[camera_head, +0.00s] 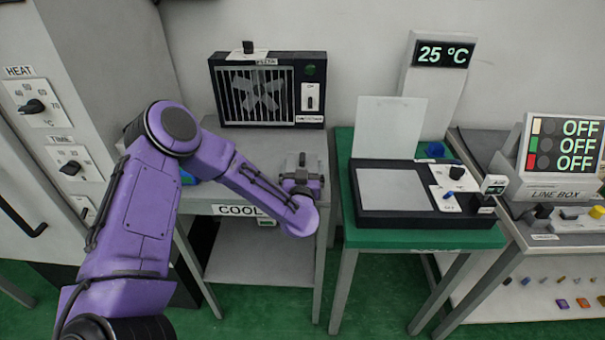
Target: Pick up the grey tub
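My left arm comes in from the left and bends down over the table marked COOL (258,274). My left gripper (302,166) is at the arm's end, above or at the right part of that tabletop. A small grey, boxy shape with a dark upright piece shows there. I cannot tell whether it is all gripper or partly the grey tub. The fingertips are hidden, so I cannot see whether they are open or hold anything. No grey tub can be made out for certain elsewhere. My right gripper is not in view.
A dark fan unit with a grille (262,90) stands behind the gripper. A blue and green item (187,177) is partly hidden by my arm. A green table (385,237) with a black open-lidded device (430,222) is right. A line box (560,160) stands further right.

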